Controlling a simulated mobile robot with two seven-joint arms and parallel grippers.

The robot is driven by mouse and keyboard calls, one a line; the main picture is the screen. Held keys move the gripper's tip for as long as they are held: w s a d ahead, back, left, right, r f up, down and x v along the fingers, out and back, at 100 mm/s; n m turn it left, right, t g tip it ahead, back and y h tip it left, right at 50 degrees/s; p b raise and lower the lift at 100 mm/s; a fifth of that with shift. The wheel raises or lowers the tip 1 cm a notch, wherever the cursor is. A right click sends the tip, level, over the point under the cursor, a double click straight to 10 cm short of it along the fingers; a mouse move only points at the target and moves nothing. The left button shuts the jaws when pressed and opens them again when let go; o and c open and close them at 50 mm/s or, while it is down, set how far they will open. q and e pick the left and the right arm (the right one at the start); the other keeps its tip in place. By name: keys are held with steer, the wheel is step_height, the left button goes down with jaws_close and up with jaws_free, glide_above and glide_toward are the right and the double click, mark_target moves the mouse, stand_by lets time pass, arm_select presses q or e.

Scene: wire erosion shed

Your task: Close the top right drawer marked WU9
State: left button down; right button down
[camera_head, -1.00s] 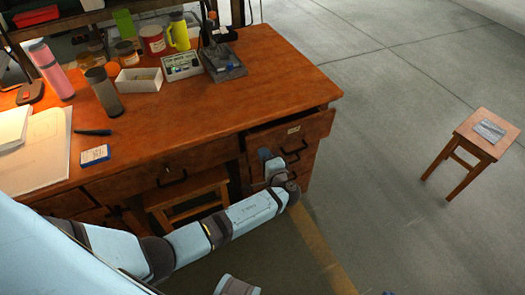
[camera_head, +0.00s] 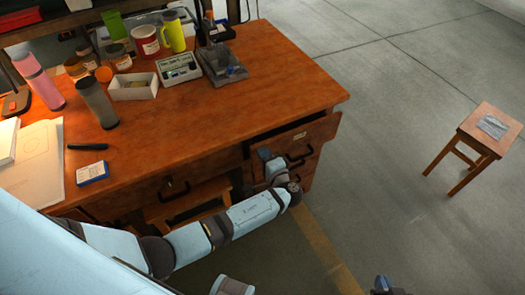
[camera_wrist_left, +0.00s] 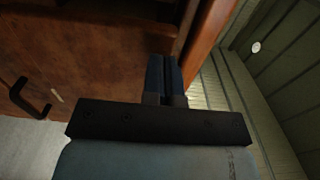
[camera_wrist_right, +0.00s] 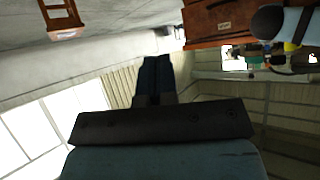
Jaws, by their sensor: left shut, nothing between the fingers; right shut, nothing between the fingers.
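The top right drawer (camera_head: 318,131) of the wooden desk stands partly open in the head view, with a dark gap under the desktop edge. It has a pale label, too small to read, and a black handle. My left gripper (camera_head: 265,154) is shut and empty at the left part of the drawer front; I cannot tell whether it touches. In the left wrist view its fingers (camera_wrist_left: 165,75) are shut close to brown wood. My right gripper (camera_head: 384,284) is at the bottom edge, away from the desk. In the right wrist view its fingers (camera_wrist_right: 155,76) are shut and empty.
The desktop (camera_head: 260,105) holds bottles, mugs, a white box (camera_head: 134,86) and a grey device (camera_head: 222,66). A wooden stool (camera_head: 484,136) stands at the right. Another stool (camera_head: 188,199) is under the desk.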

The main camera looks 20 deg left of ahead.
stand_by(0.4)
arm_select(q)
steer(key=b+x, duration=0.2)
steer(key=x, duration=0.3)
steer(key=shift+r, duration=0.2)
steer(key=shift+w+a, duration=0.1)
